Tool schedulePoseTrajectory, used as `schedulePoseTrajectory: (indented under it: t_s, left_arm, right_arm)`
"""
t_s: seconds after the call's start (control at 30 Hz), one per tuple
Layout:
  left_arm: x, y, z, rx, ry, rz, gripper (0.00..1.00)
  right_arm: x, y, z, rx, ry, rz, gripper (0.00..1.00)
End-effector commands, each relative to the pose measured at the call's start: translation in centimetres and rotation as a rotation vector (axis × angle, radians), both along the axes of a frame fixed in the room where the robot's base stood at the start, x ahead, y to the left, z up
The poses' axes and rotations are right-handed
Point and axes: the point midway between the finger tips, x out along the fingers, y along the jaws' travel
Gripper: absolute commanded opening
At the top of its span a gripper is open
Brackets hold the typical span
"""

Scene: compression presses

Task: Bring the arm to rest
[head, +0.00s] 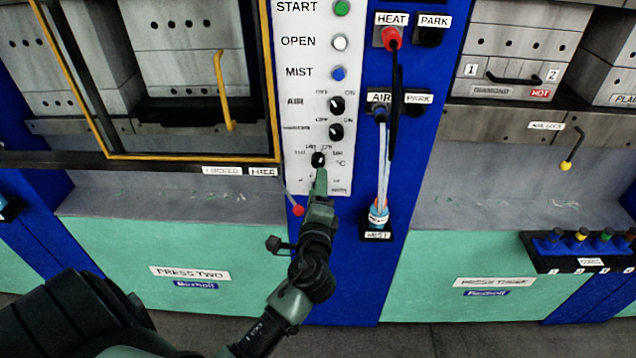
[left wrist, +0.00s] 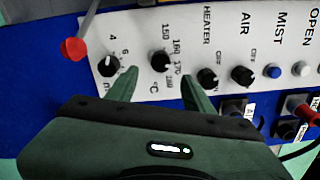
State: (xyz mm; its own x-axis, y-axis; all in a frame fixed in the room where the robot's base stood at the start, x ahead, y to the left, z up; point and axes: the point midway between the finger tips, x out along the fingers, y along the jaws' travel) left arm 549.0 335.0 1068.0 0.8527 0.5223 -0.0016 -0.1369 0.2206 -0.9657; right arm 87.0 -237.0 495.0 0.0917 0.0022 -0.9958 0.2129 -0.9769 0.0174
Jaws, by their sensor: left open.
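My left gripper (head: 320,180) reaches up to the lower part of the white control panel (head: 318,95) between two presses. In the left wrist view its two fingers (left wrist: 160,86) are apart, one on each side below the black °C temperature knob (left wrist: 160,61), with nothing between them. The knob also shows in the head view (head: 318,159), just above the fingertips. I cannot tell whether the fingers touch the panel. Another knob (left wrist: 108,65) is beside the left finger in the wrist view and is hidden behind the gripper in the head view. My right gripper is not in view.
A red-ended lever (head: 297,210) is close left of the gripper. The yellow-framed press door (head: 190,157) is at left. A rack of colored plugs (head: 580,250) stands at right.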

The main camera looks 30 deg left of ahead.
Motion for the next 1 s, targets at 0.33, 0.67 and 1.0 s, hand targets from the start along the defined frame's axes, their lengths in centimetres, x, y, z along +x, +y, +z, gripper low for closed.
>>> schedulePoseTrajectory:
  t_s: [0.33,0.67,1.0]
  left_arm:
    - [0.0,0.0,0.0,0.000,0.000,0.000,0.52]
    - [0.2,-0.7,-4.2,-0.061,0.056,-0.028,0.52]
    - [-4.4,-4.8,-28.1,-0.506,0.359,-0.081,0.52]
  right_arm:
    - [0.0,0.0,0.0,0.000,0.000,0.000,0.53]
    - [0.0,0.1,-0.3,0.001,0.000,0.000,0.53]
    - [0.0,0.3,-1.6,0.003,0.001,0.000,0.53]
